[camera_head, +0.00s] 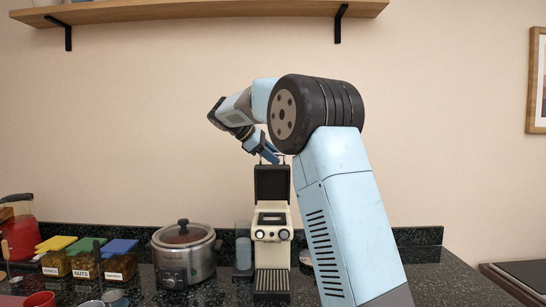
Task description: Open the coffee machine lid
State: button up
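The coffee machine (272,222) is cream and black and stands on the dark counter in the middle of the head view. Its dark lid (271,184) stands upright above the cream body, so it looks raised. My gripper (272,156) points down and to the right, just above the lid's top edge. Whether it touches the lid is not clear. The fingers are small and partly overlapped by my arm, so I cannot tell if they are open or shut.
A slow cooker (186,258) and a grey-blue container (243,246) stand left of the machine. Farther left are jars with coloured lids (86,247) and a red blender (20,236). A wooden shelf (200,10) hangs on the wall above.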

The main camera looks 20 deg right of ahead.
jog(key=v, duration=1.3)
jog(key=shift+a, duration=0.35)
jog(key=shift+r, duration=0.15)
jog(key=s+d+f+m+t+y, duration=0.1)
jog(key=s+d+f+m+y, duration=0.2)
jog(key=s, duration=0.7)
jog(key=s+d+f+m+t+y, duration=0.1)
jog(key=s+d+f+y, duration=0.15)
jog(key=s+d, duration=0.45)
jog(key=s+a+f+m+t+y, duration=0.1)
jog(key=s+f+m, duration=0.3)
jog(key=s+f, duration=0.6)
jog(key=s+a+f+m+t+y, duration=0.1)
jog(key=s+a+f+m+y, duration=0.1)
jog(key=s+f, duration=0.8)
jog(key=s+m+y, duration=0.1)
jog(key=s+m, duration=0.1)
jog(key=s, duration=0.3)
jog(key=shift+a+t, duration=0.3)
